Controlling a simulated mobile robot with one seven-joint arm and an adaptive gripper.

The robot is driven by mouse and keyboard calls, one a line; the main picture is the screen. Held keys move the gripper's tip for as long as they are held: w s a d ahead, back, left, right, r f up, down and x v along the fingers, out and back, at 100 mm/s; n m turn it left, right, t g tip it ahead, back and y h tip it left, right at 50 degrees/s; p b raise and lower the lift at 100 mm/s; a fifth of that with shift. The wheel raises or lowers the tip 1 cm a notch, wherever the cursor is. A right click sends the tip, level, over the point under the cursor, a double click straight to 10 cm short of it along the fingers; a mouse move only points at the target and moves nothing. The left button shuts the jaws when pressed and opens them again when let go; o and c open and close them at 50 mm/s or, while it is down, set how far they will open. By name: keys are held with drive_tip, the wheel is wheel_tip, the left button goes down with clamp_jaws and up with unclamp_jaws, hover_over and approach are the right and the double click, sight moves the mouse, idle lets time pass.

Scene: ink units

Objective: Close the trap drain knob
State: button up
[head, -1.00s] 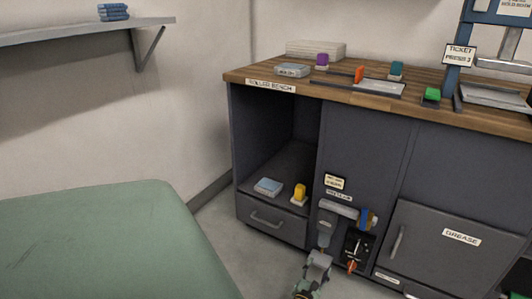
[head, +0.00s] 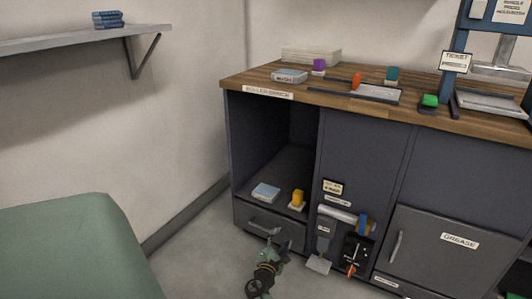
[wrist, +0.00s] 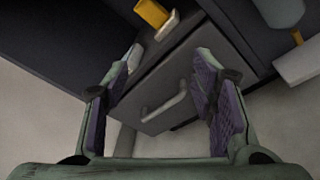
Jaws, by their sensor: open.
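A small orange-red knob (head: 351,270) sits low on a black panel (head: 355,250) on the cabinet front; I cannot read its exact setting. Left of the panel, a grey trap body (head: 323,240) hangs under a light horizontal pipe (head: 337,213) with a blue and yellow fitting (head: 364,222). My gripper (head: 272,240) is in front of the drawer, left of the trap and apart from the knob. In the wrist view my gripper (wrist: 160,92) shows open and empty, its purple-padded fingers framing the drawer handle beyond. The knob is not in the wrist view.
The drawer (head: 268,228) has a bar handle (wrist: 165,107). A pale tray (head: 318,264) is under the trap, and the grease door (head: 450,255) is to the right. A yellow item (head: 298,198) stands on the open shelf. A green padded surface (head: 70,250) fills the lower left.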

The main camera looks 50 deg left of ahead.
drive_tip(key=shift+s+a+r+y, duration=0.15)
drive_tip(key=shift+s+a+r, duration=0.2)
drive_tip(key=shift+a+r, duration=0.2)
drive_tip(key=shift+s+a+r+y, duration=0.15)
drive_tip(key=shift+s+a+r, duration=0.2)
drive_tip(key=shift+a, duration=0.2)
